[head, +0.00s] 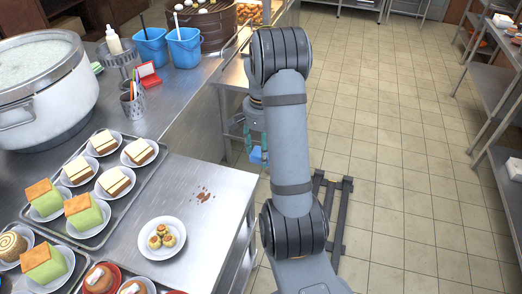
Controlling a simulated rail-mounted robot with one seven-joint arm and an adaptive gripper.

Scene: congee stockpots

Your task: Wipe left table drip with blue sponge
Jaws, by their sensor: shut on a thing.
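The drip (203,194) is a small patch of brown spots on the steel table (215,230), beside a white plate of small pastries. My gripper (255,143), partly hidden behind my arm, has teal fingers that point down. It is shut on the blue sponge (258,155), a small bright blue block. In the picture, the sponge is to the right of and above the drip, past the table's right edge and apart from the drip. The sponge's right side is hidden by my arm.
The plate of pastries (162,238) stands just left of the drip. A tray (148,183) of cakes on plates lies further left. A large white stockpot (40,100), a pen cup (132,108) and blue buckets (184,48) stand behind. Tiled floor (385,150) is open at right.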

